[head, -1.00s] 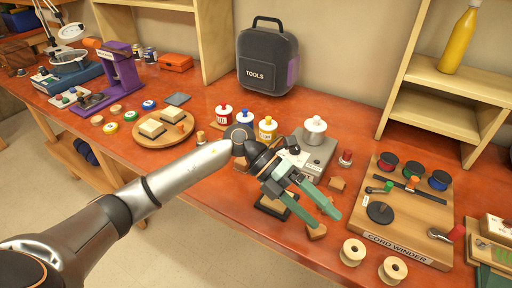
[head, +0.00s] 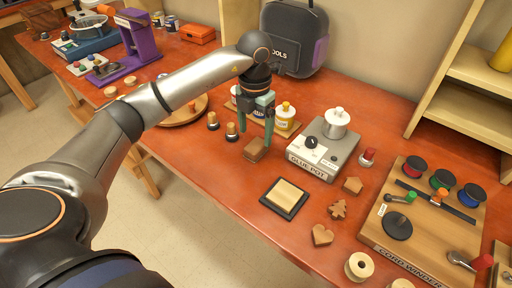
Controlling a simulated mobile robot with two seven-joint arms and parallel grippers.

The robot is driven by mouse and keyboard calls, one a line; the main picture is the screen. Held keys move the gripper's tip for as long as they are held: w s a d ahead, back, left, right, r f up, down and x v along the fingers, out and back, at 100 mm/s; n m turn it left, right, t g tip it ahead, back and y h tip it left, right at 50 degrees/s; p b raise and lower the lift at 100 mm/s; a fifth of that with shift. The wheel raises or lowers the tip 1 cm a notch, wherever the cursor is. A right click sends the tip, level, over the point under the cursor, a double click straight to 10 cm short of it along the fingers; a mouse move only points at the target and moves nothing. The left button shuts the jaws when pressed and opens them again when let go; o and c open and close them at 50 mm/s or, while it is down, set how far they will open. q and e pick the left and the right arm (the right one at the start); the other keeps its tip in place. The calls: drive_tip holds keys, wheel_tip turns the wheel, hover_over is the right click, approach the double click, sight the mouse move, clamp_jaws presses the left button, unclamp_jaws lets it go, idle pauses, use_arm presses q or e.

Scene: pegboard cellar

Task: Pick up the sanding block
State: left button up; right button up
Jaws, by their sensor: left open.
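A small brown block (head: 255,150), which looks like the sanding block, lies on the red-brown bench left of the glue pot. My left gripper (head: 255,137) points down over it, open. Its two green fingers stand apart with their tips at the block's far end, one at each side. I cannot tell whether they touch it. The fingers partly hide the block's back part. My right gripper is not in view.
The glue pot (head: 323,150) stands right of the gripper. Glue bottles (head: 286,120) are close behind, two small dark-based pegs (head: 232,132) just left. A black tray (head: 272,206) with a pale square, wooden shapes (head: 322,235) and the cord winder board (head: 420,240) lie to the right.

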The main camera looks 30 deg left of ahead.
sight(256, 145)
use_arm(q)
drive_tip(key=shift+w+f+p, duration=0.1)
drive_tip(key=shift+f+p, duration=0.4)
drive_tip(key=shift+f, duration=2.3)
drive_tip(key=shift+c, duration=0.2)
clamp_jaws()
